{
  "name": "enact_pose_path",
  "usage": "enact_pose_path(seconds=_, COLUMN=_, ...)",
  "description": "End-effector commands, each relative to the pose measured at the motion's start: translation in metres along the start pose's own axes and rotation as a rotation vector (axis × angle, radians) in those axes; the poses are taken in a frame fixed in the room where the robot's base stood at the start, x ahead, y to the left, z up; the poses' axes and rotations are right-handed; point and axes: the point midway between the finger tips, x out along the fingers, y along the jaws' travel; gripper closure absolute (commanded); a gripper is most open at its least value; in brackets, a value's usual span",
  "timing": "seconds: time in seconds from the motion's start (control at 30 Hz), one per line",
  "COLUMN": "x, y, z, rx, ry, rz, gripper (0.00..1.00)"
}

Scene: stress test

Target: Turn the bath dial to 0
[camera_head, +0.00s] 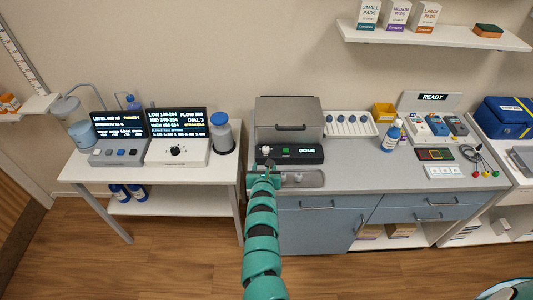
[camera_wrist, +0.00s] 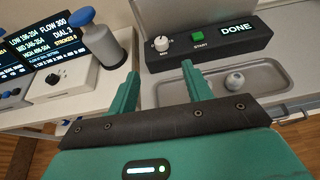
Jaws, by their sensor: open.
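The grey lidded unit (camera_head: 288,120), which looks like the bath, has a dark front panel and a screen reading DONE. Its white dial (camera_wrist: 162,43) sits at the panel's left, marked MIN, beside a green START button (camera_wrist: 198,37). The dial also shows in the head view (camera_head: 266,150). The dial's exact setting is too small to read. My gripper (camera_wrist: 160,72) is open and empty, its fingers pointing toward the panel. The dial lies beyond the fingertips, between them in the wrist view, and apart from them.
A metal tray (camera_wrist: 210,92) with a small round grey item (camera_wrist: 235,80) lies before the panel.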

Motion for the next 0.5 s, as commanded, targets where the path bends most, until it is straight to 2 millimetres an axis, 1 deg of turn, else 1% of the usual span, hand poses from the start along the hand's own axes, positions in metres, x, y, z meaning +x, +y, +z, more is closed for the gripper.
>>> enact_pose_path(seconds=0.03, x=0.009, y=0.0, z=-0.006, rx=-0.004, ry=-0.002, rz=-0.001, gripper=0.51)
enact_pose_path(seconds=0.3, x=0.038, y=-0.001, z=-0.005, rx=-0.005, ry=-0.002, rz=-0.002, gripper=0.51)
enact_pose_path(seconds=0.37, x=0.043, y=-0.001, z=-0.004, rx=-0.006, ry=-0.001, rz=-0.003, gripper=0.51)
enact_pose_path(seconds=0.4, x=0.043, y=0.001, z=-0.001, rx=-0.008, ry=0.0, rz=0.0, gripper=0.51)
enact_pose_path(seconds=0.5, x=0.048, y=0.002, z=-0.002, rx=-0.01, ry=0.002, rz=0.002, gripper=0.51)
